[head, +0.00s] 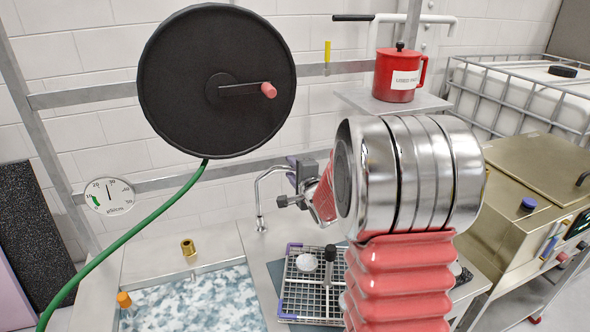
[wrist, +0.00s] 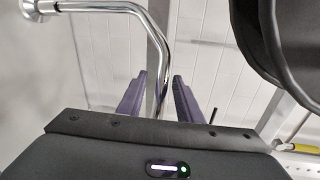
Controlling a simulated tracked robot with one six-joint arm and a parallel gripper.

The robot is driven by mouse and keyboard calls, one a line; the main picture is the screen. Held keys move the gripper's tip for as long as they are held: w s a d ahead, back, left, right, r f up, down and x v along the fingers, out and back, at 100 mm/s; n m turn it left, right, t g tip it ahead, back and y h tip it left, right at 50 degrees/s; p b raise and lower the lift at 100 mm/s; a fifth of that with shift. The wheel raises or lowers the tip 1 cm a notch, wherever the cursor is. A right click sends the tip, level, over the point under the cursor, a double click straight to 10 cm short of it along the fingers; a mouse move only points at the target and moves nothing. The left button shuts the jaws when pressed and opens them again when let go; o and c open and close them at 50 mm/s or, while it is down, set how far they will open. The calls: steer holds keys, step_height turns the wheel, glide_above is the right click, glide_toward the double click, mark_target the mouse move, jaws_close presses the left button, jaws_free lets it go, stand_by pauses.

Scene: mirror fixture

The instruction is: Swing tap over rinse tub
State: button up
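My gripper (head: 293,172) is at the tap's right side, partly hidden by my arm. In the wrist view my gripper (wrist: 159,90) is open around the pipe, with a gap beside it. The tub (head: 216,268), holding mottled blue-white water, is at the lower left.
A black hose reel (head: 215,85) with a green hose (head: 130,235) hangs above the tub. A wire rack (head: 305,290) holds small items right of the tub. A brass fitting (head: 188,247) stands at the tub's back. A red pot (head: 397,77) sits on a shelf.

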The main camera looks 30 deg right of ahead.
steer(key=shift+s+a+r, duration=0.1)
steer(key=shift+s+r, duration=0.05)
steer(key=shift+s, duration=0.25)
steer(key=v, duration=1.3)
